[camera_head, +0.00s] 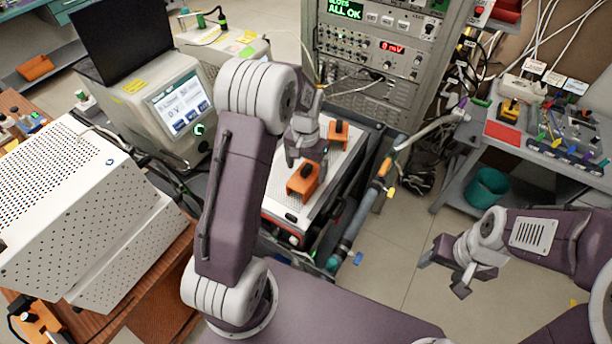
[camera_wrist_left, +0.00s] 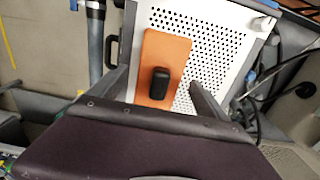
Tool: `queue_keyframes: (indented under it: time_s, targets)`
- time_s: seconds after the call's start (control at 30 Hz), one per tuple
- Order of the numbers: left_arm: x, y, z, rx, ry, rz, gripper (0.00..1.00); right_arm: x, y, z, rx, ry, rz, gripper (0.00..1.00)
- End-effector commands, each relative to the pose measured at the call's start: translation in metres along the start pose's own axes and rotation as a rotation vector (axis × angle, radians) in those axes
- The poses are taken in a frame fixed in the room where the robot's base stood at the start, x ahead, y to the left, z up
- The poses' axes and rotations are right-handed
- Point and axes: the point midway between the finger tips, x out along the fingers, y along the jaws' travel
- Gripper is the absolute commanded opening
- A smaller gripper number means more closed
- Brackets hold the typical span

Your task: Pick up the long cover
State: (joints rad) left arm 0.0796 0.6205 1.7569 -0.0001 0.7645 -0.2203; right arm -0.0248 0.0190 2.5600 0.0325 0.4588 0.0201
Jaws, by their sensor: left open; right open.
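The long cover (camera_head: 340,165) is a white perforated panel on a unit in the middle of the head view. Two orange blocks stand on it, a far one (camera_head: 339,133) and a near one (camera_head: 303,181). My left gripper (camera_head: 305,161) is open and empty above the cover, close to the near block. In the left wrist view the cover (camera_wrist_left: 222,45) fills the upper middle, and an orange plate with a black knob (camera_wrist_left: 155,65) lies between the open fingers. I cannot tell whether they touch it. My left arm hides part of the cover. My right gripper (camera_head: 443,276) is open and empty over the floor.
A white perforated box (camera_head: 70,200) stands on a wooden table at left. A grey instrument with a screen (camera_head: 165,105) is behind it. A rack (camera_head: 375,60) stands at the back. A pipe (camera_head: 365,210) runs along the cover's right. The floor at right has free room.

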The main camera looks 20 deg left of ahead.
Motion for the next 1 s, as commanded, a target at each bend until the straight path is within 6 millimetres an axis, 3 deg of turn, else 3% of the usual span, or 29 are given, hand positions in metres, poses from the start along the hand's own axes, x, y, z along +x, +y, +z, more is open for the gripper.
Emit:
queue_keyframes:
  time_s: [0.07, 0.3, 0.33, 0.67, 0.87, 1.0]
  targets:
    - [0.0, 0.0, 0.0, 0.0, 0.0, 0.0, 0.84, 0.0, 0.0, 0.0, 0.0, 0.0, 0.0, 0.62]
    - [0.0, 0.0, 0.0, 0.0, 0.0, 0.0, 0.18, 0.0, 0.0, 0.0, 0.0, 0.0, 0.0, 0.62]
    - [-0.001, 0.0, 0.0, 0.0, 0.001, 0.0, 0.14, 0.0, 0.0, 0.0, 0.0, 0.0, 0.0, 0.62]
    - [-0.007, 0.0, -0.001, 0.0, 0.004, -0.001, 0.14, 0.002, 0.0, 0.0, 0.0, 0.0, 0.0, 0.62]
    - [-0.037, 0.0, -0.002, 0.0, 0.007, -0.002, 0.14, 0.007, 0.0, 0.001, 0.0, 0.0, 0.0, 0.62]
    - [-0.056, 0.021, -0.019, 0.005, 0.004, -0.001, 0.14, 0.01, 0.0, 0.001, 0.0, 0.0, 0.0, 0.62]
